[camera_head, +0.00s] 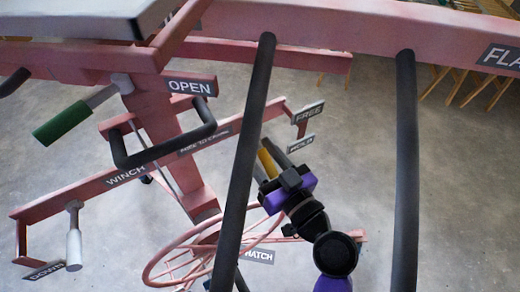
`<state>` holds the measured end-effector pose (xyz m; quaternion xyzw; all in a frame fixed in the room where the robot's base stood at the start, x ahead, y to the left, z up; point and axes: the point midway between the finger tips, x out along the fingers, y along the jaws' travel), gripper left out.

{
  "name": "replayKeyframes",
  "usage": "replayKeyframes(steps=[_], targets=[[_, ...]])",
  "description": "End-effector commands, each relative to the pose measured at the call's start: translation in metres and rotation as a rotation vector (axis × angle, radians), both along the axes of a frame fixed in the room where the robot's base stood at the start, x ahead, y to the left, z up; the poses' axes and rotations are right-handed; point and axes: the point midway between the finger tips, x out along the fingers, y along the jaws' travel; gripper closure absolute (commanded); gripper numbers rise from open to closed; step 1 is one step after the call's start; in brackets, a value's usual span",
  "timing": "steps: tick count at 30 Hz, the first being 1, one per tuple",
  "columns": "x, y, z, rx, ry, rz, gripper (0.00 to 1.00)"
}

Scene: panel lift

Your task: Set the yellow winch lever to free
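The yellow winch lever (268,163) shows as a short yellow grip at the middle of the view, near the HOLD plate (301,143). The FREE plate (309,113) is above it, at the right end of a pink bar. My gripper (273,160), with a purple body, is at the lever, and its dark fingers lie close along the yellow grip. Whether they press on it or stand a little apart cannot be told. The lever's lower part is hidden by my gripper.
Two dark upright bars (405,170) (247,150) stand in front, one just left of my gripper. A green-handled lever (62,124), a black handle (165,155), a white-handled lever (74,248) and a pink handwheel (150,270) are to the left. Open floor shows at right.

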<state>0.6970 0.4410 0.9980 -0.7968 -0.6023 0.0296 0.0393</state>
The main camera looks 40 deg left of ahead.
Motion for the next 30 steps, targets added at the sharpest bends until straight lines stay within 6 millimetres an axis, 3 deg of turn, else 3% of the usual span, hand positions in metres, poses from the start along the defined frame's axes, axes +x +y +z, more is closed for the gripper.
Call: replayKeyframes(steps=[5,9,12,30], targets=[[0.0000,-0.0001,-0.0002,0.000,0.000,0.000,0.58],[-0.0001,-0.0003,-0.0002,0.000,0.000,0.000,0.85],[0.0000,-0.0004,-0.0002,0.000,0.000,0.000,1.00],[-0.0002,-0.0007,-0.0003,0.000,0.001,0.000,1.00]])
